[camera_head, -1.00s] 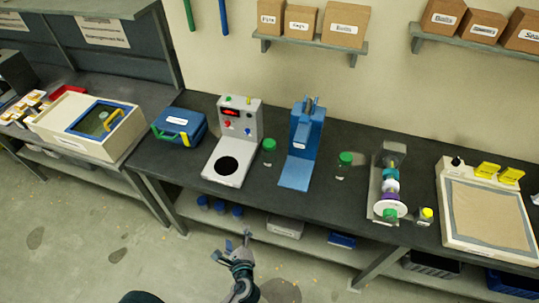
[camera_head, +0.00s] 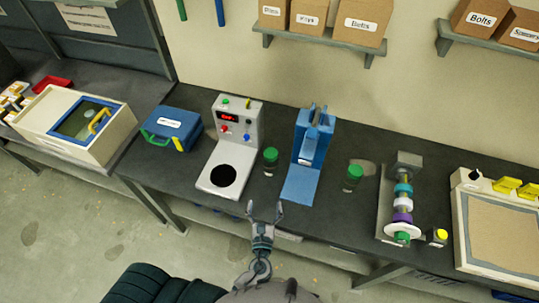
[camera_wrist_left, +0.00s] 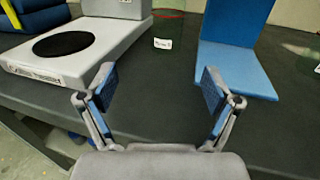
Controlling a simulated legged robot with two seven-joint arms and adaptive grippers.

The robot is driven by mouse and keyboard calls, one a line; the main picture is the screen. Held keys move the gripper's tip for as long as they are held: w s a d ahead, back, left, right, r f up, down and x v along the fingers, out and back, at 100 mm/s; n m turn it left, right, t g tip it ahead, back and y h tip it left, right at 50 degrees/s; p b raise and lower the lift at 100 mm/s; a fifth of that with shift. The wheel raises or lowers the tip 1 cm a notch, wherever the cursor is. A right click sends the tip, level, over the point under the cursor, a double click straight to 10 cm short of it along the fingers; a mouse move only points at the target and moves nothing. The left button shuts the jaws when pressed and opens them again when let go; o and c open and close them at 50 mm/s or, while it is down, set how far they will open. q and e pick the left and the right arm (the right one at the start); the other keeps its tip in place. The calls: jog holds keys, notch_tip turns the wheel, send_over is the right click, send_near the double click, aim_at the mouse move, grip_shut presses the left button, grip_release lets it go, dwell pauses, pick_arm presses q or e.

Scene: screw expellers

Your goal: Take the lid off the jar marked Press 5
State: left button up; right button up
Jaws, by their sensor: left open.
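Two clear jars with green lids stand on the dark bench. One jar (camera_head: 270,162) is between the grey press unit and the blue stand, and the other jar (camera_head: 352,179) is right of the blue stand. My left gripper (camera_head: 265,207) is open and empty at the bench's front edge, in front of the first jar. In the left wrist view the open fingers (camera_wrist_left: 156,82) point toward a jar (camera_wrist_left: 168,35) with a small white label too small to read for certain; its lid is cut off at the top. My right gripper is not in view.
The grey unit (camera_head: 225,165) with a round black pad is left of the near jar. The blue stand (camera_head: 301,185) is right of it. A blue case (camera_head: 170,128) and a spindle device (camera_head: 402,195) stand farther out. The bench before the jar is clear.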

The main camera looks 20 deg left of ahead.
aim_at(270, 171)
pick_arm(q)
jog(key=x, duration=0.3)
jog(key=p+x, duration=0.1)
jog(key=x, duration=0.2)
jog(key=d+x, duration=0.1)
jog(key=x, duration=0.3)
jog(key=shift+w+r, duration=0.15)
jog(key=shift+w, duration=0.05)
jog(key=shift+w+a, duration=0.45)
jog(key=shift+w, duration=0.05)
jog(key=x, duration=0.4)
jog(key=shift+w+d+p, duration=0.25)
jog(key=shift+w+p, duration=0.1)
jog(key=shift+w+d, duration=0.1)
jog(key=shift+w, duration=0.1)
jog(key=shift+d, duration=0.15)
jog(key=shift+s, duration=0.1)
jog(key=shift+c, duration=1.4)
jog(key=c, duration=0.8)
jog(key=shift+a, duration=0.3)
jog(key=c, duration=0.3)
